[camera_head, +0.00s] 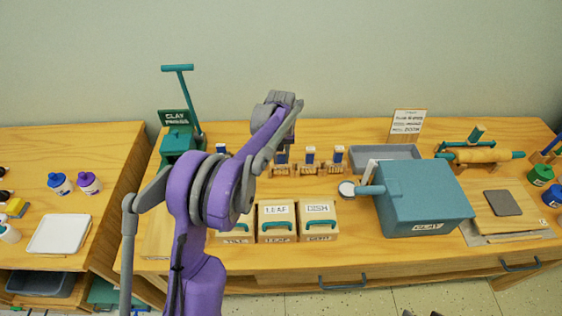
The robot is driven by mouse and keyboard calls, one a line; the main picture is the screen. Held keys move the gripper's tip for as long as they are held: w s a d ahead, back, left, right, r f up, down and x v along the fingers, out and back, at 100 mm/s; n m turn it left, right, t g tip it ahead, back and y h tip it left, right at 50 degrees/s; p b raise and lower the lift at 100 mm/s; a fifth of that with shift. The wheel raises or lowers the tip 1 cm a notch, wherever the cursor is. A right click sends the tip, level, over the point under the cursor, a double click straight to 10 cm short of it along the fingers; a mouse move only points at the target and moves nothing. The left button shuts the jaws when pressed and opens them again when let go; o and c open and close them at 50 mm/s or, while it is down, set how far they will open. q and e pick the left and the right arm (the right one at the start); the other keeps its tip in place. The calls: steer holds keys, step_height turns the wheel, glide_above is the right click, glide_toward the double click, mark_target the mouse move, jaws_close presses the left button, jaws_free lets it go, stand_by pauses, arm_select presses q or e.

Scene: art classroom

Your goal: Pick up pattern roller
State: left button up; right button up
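Several small upright tools with blue tops (310,155) stand in wooden holders in a row at the middle back of the table. They look like pattern rollers, but are too small to read clearly. My purple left arm reaches over the table. My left gripper (284,145) points down at the left end of this row, by a blue-topped tool. The wrist and forearm largely hide its fingers, so I cannot tell whether it touches or holds the tool. Two small dark tips at the bottom edge may belong to my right gripper (422,313).
Wooden boxes (277,222) with teal handles stand in front of the row. A teal clay bin (425,195) and grey tray (385,152) are to the right. A wooden rolling pin (480,155) lies farther right. A green clay press (178,140) stands at left.

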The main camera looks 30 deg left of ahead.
arm_select(q)
jaws_close()
